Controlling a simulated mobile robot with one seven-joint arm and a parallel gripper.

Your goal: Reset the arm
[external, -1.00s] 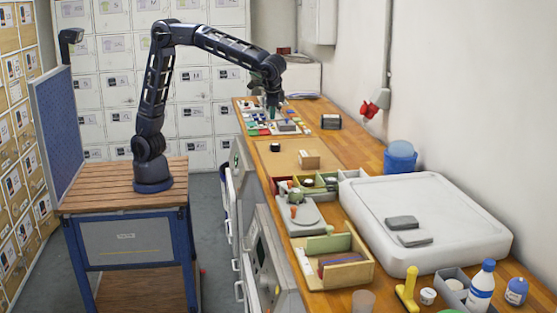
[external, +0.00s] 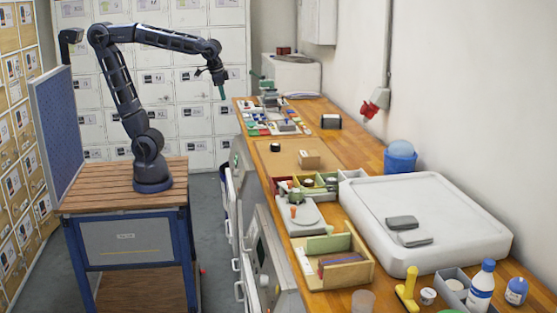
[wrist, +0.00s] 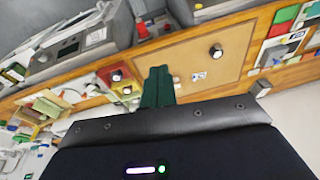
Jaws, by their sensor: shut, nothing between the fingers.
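My arm stands on the wooden-topped cart and reaches to the right, raised, in the external view. My gripper (external: 222,91) hangs at its end, pointing down, left of the workbench and clear of it. In the wrist view the green fingers of my gripper (wrist: 158,72) are together with nothing between them. Beyond them is the brown board (wrist: 215,58) on the bench, with a small dark round thing on it.
The wooden bench (external: 345,155) runs along the wall. It carries colored pieces at the far end, a divided tray (external: 318,180), a large white lidded box (external: 440,207), a wooden tray (external: 350,275) and bottles. The floor between cart and bench is free.

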